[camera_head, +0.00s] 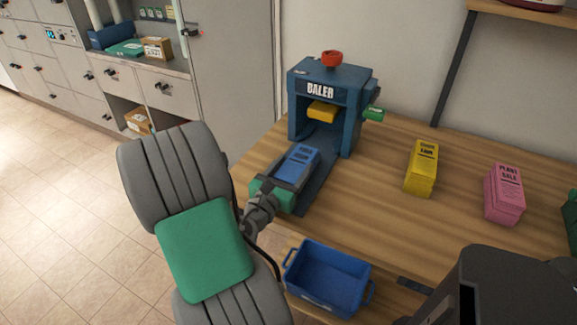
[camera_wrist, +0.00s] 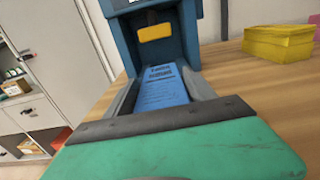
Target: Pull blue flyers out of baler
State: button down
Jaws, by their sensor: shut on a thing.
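The baler (camera_head: 325,95) is a dark blue press with a red knob on top, standing on the wooden table. Its yellow press block (camera_head: 322,111) is raised inside the opening, and it shows in the wrist view too (camera_wrist: 155,32). My gripper (camera_head: 290,172), with a green body, is shut on the near part of the stack. In the wrist view its grey fingers stand on both sides of the flyers (camera_wrist: 165,88). The near end of the stack is hidden by the gripper.
An open blue bin (camera_head: 326,278) is at the table's front edge, below my gripper. A yellow stack (camera_head: 421,167) and a pink stack (camera_head: 504,194) stand to the right. A green handle (camera_head: 374,113) sticks out on the baler's right side. The table between baler and yellow stack is clear.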

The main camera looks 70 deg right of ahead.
jog(key=shift+c, duration=1.2)
grip_release()
jog(key=shift+w+a+f+b, duration=0.1)
jog(key=shift+w+a+b, duration=0.05)
jog(key=shift+a+b, duration=0.35)
jog(key=a+b, duration=0.2)
jog(key=a, duration=0.1)
jog(key=a+b, duration=0.1)
jog(key=b, duration=0.1)
jog(key=shift+w+a+f, duration=0.2)
jog(key=shift+a+f, duration=0.05)
jog(key=shift+w+a+r+b, duration=0.15)
jog(key=shift+a+b, duration=0.3)
jog(key=shift+b, duration=0.75)
jog(key=shift+a+b, duration=0.45)
jog(key=shift+b, duration=0.4)
jog(key=shift+a+r, duration=0.15)
jog(key=shift+a, duration=0.1)
